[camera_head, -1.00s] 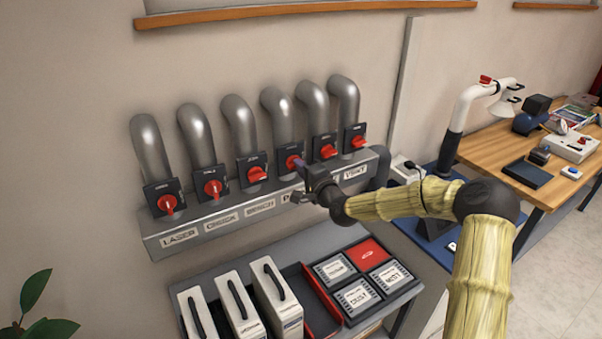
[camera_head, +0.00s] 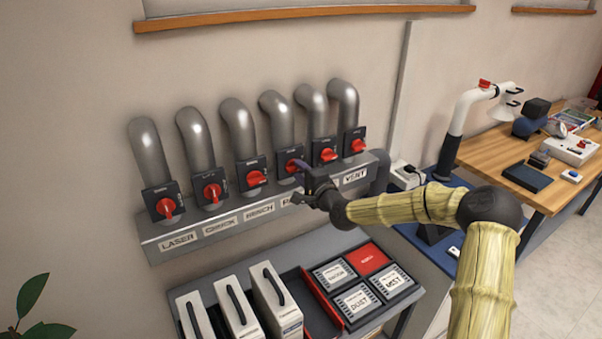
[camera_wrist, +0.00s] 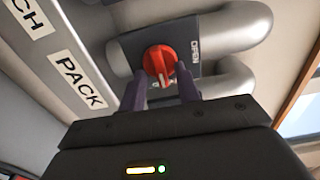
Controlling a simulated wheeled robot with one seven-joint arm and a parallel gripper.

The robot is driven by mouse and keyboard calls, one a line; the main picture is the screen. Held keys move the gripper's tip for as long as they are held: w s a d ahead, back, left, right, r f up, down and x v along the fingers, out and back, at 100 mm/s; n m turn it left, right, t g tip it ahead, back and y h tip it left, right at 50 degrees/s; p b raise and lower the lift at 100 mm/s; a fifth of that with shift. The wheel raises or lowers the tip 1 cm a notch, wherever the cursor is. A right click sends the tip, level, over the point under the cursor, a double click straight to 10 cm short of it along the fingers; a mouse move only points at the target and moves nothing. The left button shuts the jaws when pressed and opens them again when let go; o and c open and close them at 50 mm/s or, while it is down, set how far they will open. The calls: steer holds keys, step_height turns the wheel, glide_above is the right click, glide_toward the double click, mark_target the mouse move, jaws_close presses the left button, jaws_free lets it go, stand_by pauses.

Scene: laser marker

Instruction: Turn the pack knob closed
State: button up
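The pack knob (camera_head: 293,165) is a red rotary handle on a dark square plate, fourth from the left in the row of knobs. In the wrist view the red knob (camera_wrist: 159,61) shows up close, with a white mark on its handle and the PACK label (camera_wrist: 79,81) to its lower left. My gripper (camera_head: 303,178) is in front of the panel, just below and right of this knob in the head view. In the wrist view my gripper's (camera_wrist: 163,88) two fingers are apart, with the knob showing between and beyond their tips. I cannot tell whether they touch it.
Similar red knobs sit on both sides, including the bench knob (camera_head: 257,178) and another knob (camera_head: 327,155). Grey pipes (camera_head: 277,118) rise behind them. Below, a grey cart (camera_head: 318,249) carries white cases and labelled boxes. A wooden desk (camera_head: 530,190) stands at the right.

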steer(key=b+v, duration=0.3)
steer(key=v, duration=1.4)
steer(key=shift+s+b, duration=0.2)
steer(key=shift+b, duration=0.1)
steer(key=shift+d, duration=0.15)
steer(key=s+f+n+g+h, duration=0.5)
steer(key=s+f+n+g, duration=0.3)
steer(key=f, duration=0.5)
steer(key=s+d+r+n+g+h, duration=0.1)
steer(key=s+d+r+g+h, duration=0.1)
steer(key=s+d, duration=0.3)
steer(key=s+d+r+n+g+h+p, duration=0.1)
steer(key=s+d, duration=0.4)
steer(key=s, duration=0.5)
steer(key=shift+d+r+n+g+h, duration=0.2)
steer(key=shift+r+n+g+h, duration=0.55)
steer(key=shift+h, duration=0.25)
